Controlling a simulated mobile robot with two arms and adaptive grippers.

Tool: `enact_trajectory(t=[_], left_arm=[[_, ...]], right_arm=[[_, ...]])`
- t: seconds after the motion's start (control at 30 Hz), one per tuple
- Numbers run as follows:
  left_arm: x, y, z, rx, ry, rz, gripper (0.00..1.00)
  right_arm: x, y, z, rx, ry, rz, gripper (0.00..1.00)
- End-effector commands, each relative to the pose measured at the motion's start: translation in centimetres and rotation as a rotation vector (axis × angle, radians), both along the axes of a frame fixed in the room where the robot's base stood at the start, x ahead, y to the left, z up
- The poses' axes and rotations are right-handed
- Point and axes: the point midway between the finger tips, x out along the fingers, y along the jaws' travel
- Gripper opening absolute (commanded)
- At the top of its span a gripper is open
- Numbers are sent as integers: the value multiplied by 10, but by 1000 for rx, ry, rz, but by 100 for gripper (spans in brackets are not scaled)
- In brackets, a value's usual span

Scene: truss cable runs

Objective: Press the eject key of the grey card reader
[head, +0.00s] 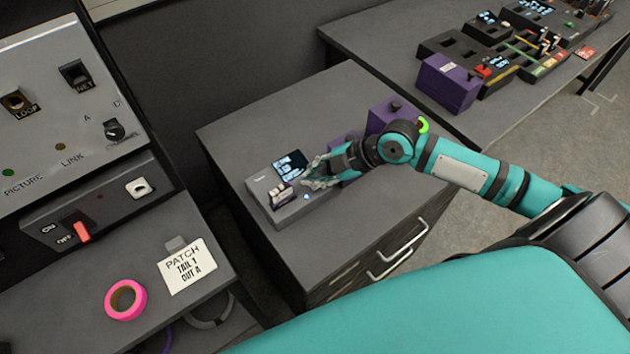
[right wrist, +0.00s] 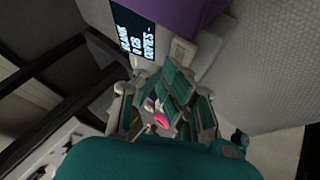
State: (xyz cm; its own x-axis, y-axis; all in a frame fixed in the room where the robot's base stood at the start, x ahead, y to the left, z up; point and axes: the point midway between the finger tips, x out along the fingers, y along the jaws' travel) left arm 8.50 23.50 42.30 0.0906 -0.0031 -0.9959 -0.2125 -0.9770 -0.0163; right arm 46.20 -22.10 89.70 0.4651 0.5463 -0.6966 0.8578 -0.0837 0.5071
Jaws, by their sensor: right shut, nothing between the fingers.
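The grey card reader (head: 290,207) sits on top of the dark cabinet, with a small lit screen (head: 290,164) at its back and a light-coloured card or block standing at its front left. A small blue spot (head: 306,196) shows on its top near my fingers. My right gripper (head: 308,176) is shut and empty, just over the right side of the reader; I cannot tell whether it touches. In the right wrist view the fingers (right wrist: 165,105) fill the middle and the lit screen (right wrist: 133,30) is beyond them. The eject key cannot be made out. My left gripper is not in view.
Purple boxes (head: 388,115) stand behind my right gripper on the cabinet (head: 240,135). A panel with switches (head: 60,110), a pink tape roll (head: 125,299) and a handwritten note (head: 188,266) are at the left. Another table (head: 370,40) with trays is at the back right.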

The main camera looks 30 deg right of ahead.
Motion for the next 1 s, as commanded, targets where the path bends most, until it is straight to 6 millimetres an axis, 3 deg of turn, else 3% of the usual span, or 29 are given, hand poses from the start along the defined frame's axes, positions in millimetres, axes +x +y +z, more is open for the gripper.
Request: enact_trajectory(t=[1.0], left_arm=[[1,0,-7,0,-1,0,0]], right_arm=[[0,0,-10,-1,0,-1,0]])
